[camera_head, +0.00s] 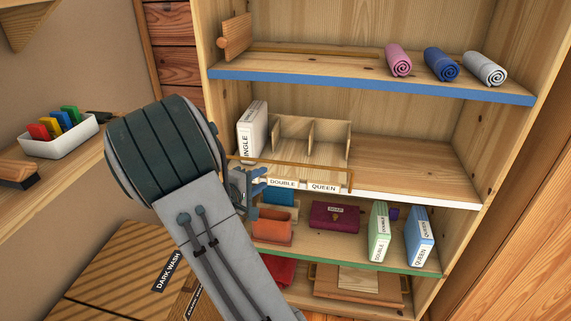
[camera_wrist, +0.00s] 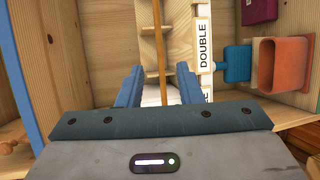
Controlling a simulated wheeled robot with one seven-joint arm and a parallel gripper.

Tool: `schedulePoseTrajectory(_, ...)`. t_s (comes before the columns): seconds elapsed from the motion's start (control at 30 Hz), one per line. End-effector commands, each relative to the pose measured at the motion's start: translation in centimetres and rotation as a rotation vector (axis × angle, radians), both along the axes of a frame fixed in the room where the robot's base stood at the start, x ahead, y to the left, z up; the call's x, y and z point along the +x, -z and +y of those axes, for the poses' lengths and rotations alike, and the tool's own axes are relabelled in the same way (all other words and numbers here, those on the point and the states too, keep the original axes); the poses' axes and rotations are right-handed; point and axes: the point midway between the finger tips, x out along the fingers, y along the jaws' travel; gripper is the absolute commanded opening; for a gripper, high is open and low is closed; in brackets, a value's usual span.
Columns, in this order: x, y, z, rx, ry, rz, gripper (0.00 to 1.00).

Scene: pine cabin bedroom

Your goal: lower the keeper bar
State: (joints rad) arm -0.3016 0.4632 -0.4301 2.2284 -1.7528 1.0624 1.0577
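The keeper bar (camera_head: 290,164) is a thin orange-brown rail across the front of the divided wooden organizer (camera_head: 331,144) on the middle shelf. It stands a little above the white front edge with the DOUBLE and QUEEN labels. In the wrist view the bar (camera_wrist: 162,55) runs upright in the picture, beside the DOUBLE label. My gripper (camera_head: 256,184) is at the organizer's left front. In the wrist view my gripper (camera_wrist: 160,75) has its blue fingers apart, with the bar's line passing between them. Contact with the bar cannot be told.
A white SINGLE package (camera_head: 252,130) stands upright at the organizer's left. The blue-edged shelf (camera_head: 370,86) above holds rolled towels (camera_head: 441,64). Below, the green-edged shelf (camera_head: 340,256) holds an orange bin (camera_head: 272,228) and upright packages. The middle shelf's right side (camera_head: 415,168) is clear.

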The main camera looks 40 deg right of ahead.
Motion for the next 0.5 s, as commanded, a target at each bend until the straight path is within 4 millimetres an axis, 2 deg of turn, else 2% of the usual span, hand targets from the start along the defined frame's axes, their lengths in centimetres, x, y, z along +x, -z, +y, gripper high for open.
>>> schedulePoseTrajectory(0.17,0.8,0.2,-1.4,-0.014,-0.011,0.000,0.33)
schedulePoseTrajectory(0.5,2.7,1.4,-8.0,-0.012,-0.008,0.002,0.33)
